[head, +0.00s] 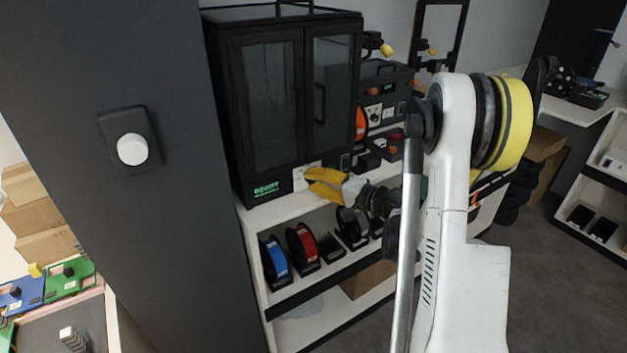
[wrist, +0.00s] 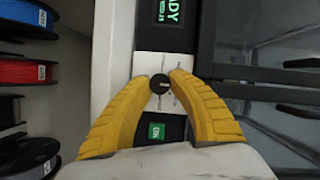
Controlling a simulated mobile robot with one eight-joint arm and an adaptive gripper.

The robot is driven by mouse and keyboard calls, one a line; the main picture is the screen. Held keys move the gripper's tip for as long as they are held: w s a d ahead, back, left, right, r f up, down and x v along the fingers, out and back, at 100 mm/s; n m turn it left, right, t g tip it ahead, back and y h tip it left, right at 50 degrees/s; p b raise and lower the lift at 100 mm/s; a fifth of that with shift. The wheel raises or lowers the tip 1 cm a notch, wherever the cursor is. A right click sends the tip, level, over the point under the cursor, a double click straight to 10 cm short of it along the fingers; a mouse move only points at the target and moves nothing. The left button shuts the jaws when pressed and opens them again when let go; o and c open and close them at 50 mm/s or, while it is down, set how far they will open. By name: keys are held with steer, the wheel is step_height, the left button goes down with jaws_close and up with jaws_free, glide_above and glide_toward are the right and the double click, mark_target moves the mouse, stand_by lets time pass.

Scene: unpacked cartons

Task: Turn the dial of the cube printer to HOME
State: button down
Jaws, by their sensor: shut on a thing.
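The cube printer (head: 262,110) is a tall black cabinet with glass doors, standing on a white shelf unit in the head view. Its small round black dial (wrist: 159,85) sits on a white plate (wrist: 150,66) in the wrist view, with a light pointer mark on it. The yellow fingers of my gripper (wrist: 160,78) are closed on the dial from both sides. In the head view my gripper (head: 311,180) is at the printer's lower front panel, and its fingers hide the dial. The lettering around the dial is too small to read.
A green-lit display (wrist: 172,12) and a green ON indicator (wrist: 156,131) flank the plate. Blue (head: 275,257) and red (head: 304,246) spools stand on the shelf below. Another machine (head: 383,95) stands right of the printer. A dark panel with a white knob (head: 132,149) is at left.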

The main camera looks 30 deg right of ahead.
steer(key=c, duration=1.2)
jaws_free()
steer(key=shift+o, duration=0.2)
